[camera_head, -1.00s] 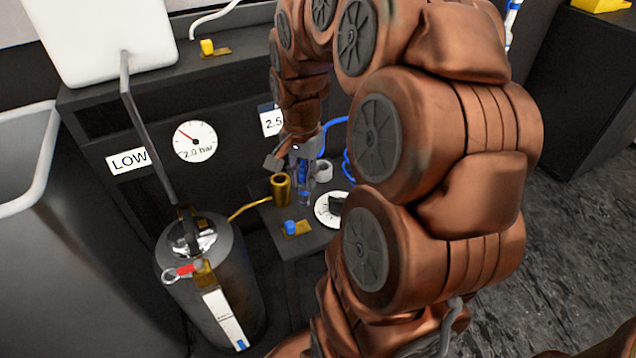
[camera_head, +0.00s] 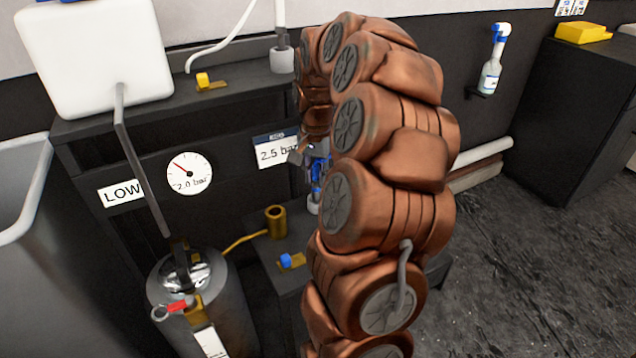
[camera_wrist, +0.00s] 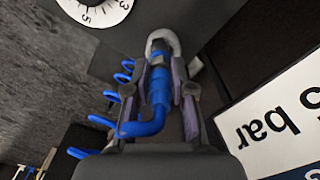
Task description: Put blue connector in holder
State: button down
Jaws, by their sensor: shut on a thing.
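My gripper (camera_head: 316,165) is shut on the blue connector (camera_wrist: 158,88), whose coiled blue hose (camera_wrist: 122,80) hangs beside the fingers. In the wrist view, the connector's dark tip lines up with a grey ring-shaped holder (camera_wrist: 172,38) just beyond the fingertips. The tip overlaps the ring's opening; I cannot tell whether it is inside. In the head view, the grey holder (camera_head: 313,205) shows below my gripper, partly hidden by my arm. The connector (camera_head: 317,175) is partly hidden there too.
A brass cylinder (camera_head: 276,222) and a small blue piece on a brass bracket (camera_head: 290,261) stand left of the holder. A metal tank (camera_head: 190,285) is at the lower left. The "2.5 bar" sign (camera_head: 272,151) is close beside my gripper. A white dial (camera_wrist: 95,10) lies near the holder.

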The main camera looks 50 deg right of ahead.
jog(key=shift+w+d+f, duration=0.1)
jog(key=shift+w+d, duration=0.2)
jog(key=shift+d, duration=0.2)
jog(key=shift+w+d+f, duration=0.1)
jog(key=shift+w+d, duration=0.15)
jog(key=shift+d, duration=0.2)
jog(key=shift+f+b, duration=0.35)
jog(key=shift+f, duration=1.3)
jog(key=shift+f, duration=0.15)
jog(key=c, duration=1)
grip_release()
notch_tip(320, 180, up, 12)
jog(key=shift+r+p, duration=0.15)
jog(key=shift+p, duration=0.7)
